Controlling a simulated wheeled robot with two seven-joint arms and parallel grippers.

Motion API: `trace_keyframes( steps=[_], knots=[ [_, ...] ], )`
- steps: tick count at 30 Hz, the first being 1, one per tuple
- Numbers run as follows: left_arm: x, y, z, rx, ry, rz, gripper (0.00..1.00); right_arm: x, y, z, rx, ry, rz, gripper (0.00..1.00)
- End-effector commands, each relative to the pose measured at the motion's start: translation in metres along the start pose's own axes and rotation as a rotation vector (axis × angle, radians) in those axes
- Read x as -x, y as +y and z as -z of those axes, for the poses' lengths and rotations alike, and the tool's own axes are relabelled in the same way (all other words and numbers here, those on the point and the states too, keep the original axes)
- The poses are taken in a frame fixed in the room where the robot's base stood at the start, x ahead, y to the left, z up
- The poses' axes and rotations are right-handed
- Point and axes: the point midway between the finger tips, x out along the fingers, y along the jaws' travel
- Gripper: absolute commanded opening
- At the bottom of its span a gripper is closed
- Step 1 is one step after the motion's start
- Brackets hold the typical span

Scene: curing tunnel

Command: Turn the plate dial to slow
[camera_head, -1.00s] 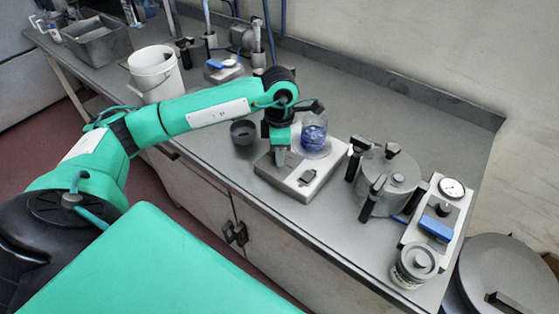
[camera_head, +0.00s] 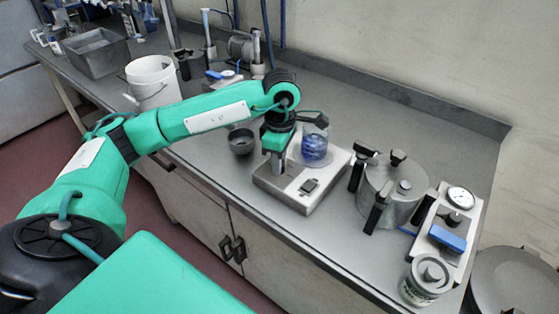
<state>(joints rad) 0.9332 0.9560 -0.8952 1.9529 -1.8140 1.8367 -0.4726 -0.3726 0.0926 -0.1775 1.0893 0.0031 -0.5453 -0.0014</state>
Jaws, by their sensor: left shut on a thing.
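The stirring plate (camera_head: 303,203) is a flat light-topped box on the grey bench, with a dark rocker switch (camera_head: 309,186) on its front part. A glass beaker (camera_head: 314,147) with blue contents stands on its round top. My left gripper (camera_head: 277,167) points down at the left front part of the plate and is shut on the dial there. The gripper hides the dial, so its setting and markings cannot be read. My right gripper is not in view.
A small dark cup (camera_head: 241,141) stands just left of the plate. A metal pot (camera_head: 391,192) with black handles stands to the right, beside a gauge unit (camera_head: 450,235) and a lidded jar (camera_head: 427,280). A white bucket (camera_head: 153,83) stands at the back left.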

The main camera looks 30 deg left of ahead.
Motion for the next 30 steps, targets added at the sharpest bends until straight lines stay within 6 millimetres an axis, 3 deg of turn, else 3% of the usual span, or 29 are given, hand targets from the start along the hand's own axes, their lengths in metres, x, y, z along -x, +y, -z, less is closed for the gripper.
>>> trace_keyframes(
  steps=[8,9,12,23,30],
  knots=[
    [0.001,0.001,0.000,0.002,-0.001,-0.002,0.04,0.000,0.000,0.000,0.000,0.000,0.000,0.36],
    [0.001,0.001,0.000,0.002,-0.001,-0.002,0.34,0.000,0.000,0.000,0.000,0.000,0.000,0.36],
    [0.001,0.001,0.000,0.002,-0.001,-0.002,0.48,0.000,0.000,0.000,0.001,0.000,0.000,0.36],
    [0.007,0.001,0.000,0.002,-0.002,-0.002,0.48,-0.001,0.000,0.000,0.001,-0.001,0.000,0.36],
    [0.051,0.001,-0.001,0.001,-0.003,-0.007,0.48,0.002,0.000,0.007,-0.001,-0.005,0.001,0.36]
  ],
)
